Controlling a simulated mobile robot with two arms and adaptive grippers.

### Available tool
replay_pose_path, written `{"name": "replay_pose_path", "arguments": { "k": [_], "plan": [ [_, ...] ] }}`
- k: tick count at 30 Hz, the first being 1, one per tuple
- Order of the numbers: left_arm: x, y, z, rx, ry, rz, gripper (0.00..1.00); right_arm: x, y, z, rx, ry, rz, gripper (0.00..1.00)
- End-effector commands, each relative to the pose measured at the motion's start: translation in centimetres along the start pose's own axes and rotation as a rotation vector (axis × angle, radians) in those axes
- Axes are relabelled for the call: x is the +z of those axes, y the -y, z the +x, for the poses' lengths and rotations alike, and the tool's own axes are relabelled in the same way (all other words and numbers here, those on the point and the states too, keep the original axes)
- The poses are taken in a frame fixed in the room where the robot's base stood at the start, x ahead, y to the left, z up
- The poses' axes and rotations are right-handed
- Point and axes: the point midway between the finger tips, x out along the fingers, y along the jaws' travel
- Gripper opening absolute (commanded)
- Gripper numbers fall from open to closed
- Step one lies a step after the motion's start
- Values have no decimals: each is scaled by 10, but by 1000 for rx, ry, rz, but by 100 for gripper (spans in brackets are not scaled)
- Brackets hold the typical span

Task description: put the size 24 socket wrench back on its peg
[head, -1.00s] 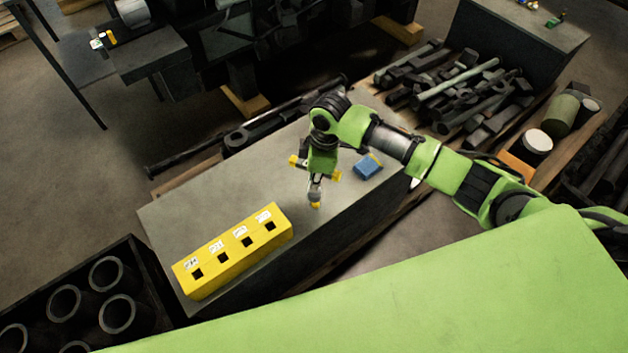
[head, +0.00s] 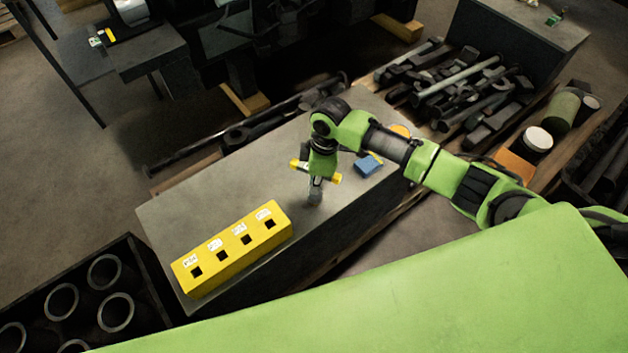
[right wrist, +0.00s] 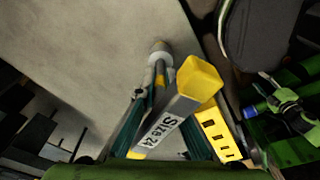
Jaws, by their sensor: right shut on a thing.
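The size 24 socket wrench (right wrist: 177,110) is a grey bar with yellow ends, and its "Size 24" label shows in the right wrist view. In the head view its yellow ends stick out on both sides of my right gripper (head: 318,178), with a grey shank (head: 315,195) pointing down. My right gripper is shut on the wrench above the grey bench top. The yellow holder (head: 232,250), with several square holes and white labels, lies to its lower left, apart from the wrench. It also shows in the right wrist view (right wrist: 212,124). My left gripper is out of view.
A blue block (head: 368,165) lies on the grey bench (head: 190,205), right of the gripper. A dark crate of metal cylinders (head: 146,270) stands at the lower left. Heavy tools lie on a pallet behind. The bench between gripper and holder is clear.

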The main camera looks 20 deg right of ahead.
Motion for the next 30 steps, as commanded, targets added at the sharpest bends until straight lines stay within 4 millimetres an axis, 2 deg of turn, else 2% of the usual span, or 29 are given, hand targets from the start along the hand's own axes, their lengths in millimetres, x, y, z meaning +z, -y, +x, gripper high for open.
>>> {"name": "replay_pose_path", "arguments": {
  "k": [14,30],
  "plan": [
    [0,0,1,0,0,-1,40,0,0,2,1,-2,0,0],
    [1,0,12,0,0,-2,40,2,0,23,0,-1,-1,0]
  ]
}}
